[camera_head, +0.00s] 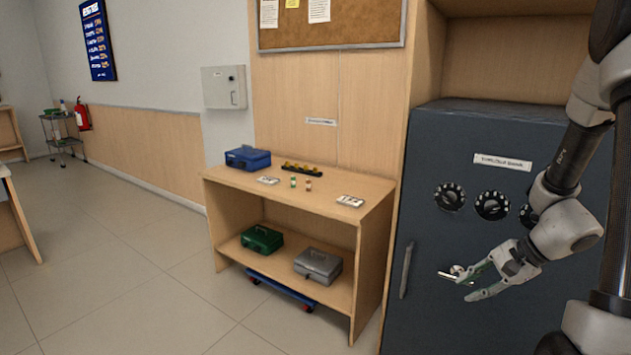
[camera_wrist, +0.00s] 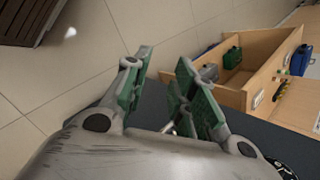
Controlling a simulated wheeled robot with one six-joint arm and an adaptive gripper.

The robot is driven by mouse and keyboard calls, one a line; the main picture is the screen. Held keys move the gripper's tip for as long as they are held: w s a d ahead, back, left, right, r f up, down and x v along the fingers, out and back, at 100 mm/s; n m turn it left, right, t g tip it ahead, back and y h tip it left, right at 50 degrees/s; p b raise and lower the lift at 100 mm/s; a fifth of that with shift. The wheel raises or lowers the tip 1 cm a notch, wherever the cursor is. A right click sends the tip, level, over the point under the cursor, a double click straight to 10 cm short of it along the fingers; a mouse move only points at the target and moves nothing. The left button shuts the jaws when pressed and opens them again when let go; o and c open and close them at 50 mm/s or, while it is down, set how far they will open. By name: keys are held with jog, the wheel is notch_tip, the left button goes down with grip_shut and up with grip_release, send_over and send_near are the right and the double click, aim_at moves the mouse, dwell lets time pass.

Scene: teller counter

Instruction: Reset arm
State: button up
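My gripper (camera_head: 467,286) is in front of the dark grey safe (camera_head: 450,225), near its lower middle. Its two fingers with green pads are spread apart, and the wrist view shows a clear gap between the fingertips (camera_wrist: 165,62) with nothing held. A small metal handle-like part (camera_head: 447,274) shows beside the fingers; I cannot tell whether a finger touches it. A small metal piece also shows low between the fingers in the wrist view (camera_wrist: 170,127). My arm comes down from the upper right.
A wooden shelf unit (camera_head: 355,245) stands left of the safe. It holds a blue cash box (camera_head: 248,158), a green box (camera_head: 262,239) and a grey box (camera_head: 318,265). A blue wheeled dolly (camera_head: 282,290) is beneath. The tiled floor (camera_head: 130,265) at left is clear.

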jog(key=s+r+n+h, duration=0.3)
jog(key=s+r+n, duration=0.4)
jog(key=r, duration=0.4)
jog(key=s+r+n+h, duration=0.3)
jog(key=s+r+n, duration=0.3)
jog(key=s+r, duration=0.3)
notch_tip(320, 180, up, 2)
jog(key=shift+s+a+r+n+t, duration=0.25)
jog(key=shift+s+a+n+t, duration=0.05)
jog(key=shift+a+n+t, duration=0.15)
dwell(0.4)
